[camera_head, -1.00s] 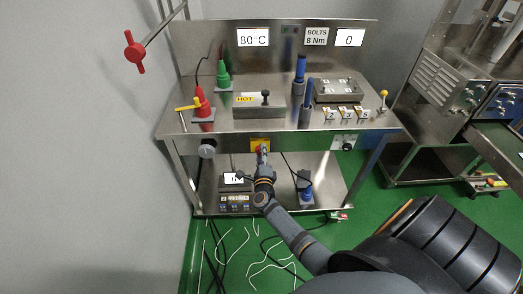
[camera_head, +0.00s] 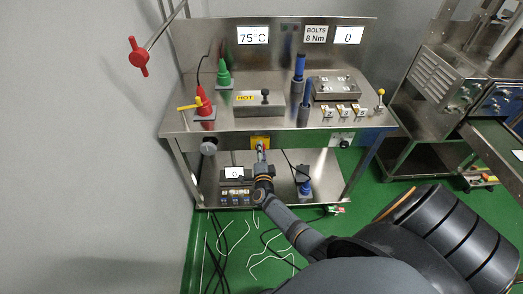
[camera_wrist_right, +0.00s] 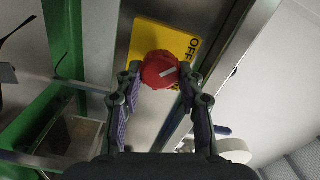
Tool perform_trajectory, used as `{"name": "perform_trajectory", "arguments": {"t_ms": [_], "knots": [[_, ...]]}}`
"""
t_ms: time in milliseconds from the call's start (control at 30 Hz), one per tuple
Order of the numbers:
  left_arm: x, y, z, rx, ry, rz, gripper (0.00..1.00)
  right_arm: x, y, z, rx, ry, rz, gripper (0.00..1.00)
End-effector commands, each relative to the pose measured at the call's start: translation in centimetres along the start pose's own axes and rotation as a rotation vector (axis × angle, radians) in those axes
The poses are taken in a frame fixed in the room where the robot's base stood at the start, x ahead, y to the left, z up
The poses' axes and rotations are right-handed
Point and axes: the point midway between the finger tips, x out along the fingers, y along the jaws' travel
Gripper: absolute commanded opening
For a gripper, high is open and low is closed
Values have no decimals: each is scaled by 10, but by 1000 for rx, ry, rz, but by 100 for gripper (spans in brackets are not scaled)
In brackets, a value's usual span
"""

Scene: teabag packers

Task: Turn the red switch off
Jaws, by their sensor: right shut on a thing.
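The red switch (camera_wrist_right: 160,70) is a round red knob with a pale mark, on a yellow plate (camera_wrist_right: 190,45) on which "OFF" can be read in the right wrist view. In the head view the yellow plate (camera_head: 260,141) sits on the front edge of the steel table, and my arm and gripper partly cover the knob. My right gripper (camera_head: 261,152) reaches up to it from below. In the right wrist view its two fingers (camera_wrist_right: 158,80) are closed on either side of the red knob. My left gripper is not in view.
The steel table (camera_head: 225,122) carries a block marked HOT (camera_head: 258,104), red (camera_head: 204,101) and green (camera_head: 223,78) cone-shaped tools and blue-handled tools (camera_head: 306,95). A display reads 75°C (camera_head: 253,35). A lower shelf (camera_head: 325,180) is below; cables lie on the green floor.

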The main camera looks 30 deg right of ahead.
Motion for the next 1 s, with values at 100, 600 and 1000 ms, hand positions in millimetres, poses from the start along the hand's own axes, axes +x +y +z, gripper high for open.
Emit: {"name": "perform_trajectory", "arguments": {"t_ms": [100, 600, 1000], "knots": [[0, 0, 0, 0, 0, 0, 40, -1, 2, 1, -8, -2, 3, 6], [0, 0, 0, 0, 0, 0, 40, -1, 1, 0, -7, -2, 2, 61], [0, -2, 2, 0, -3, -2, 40, -15, 2, 0, -5, -2, 2, 61]]}}
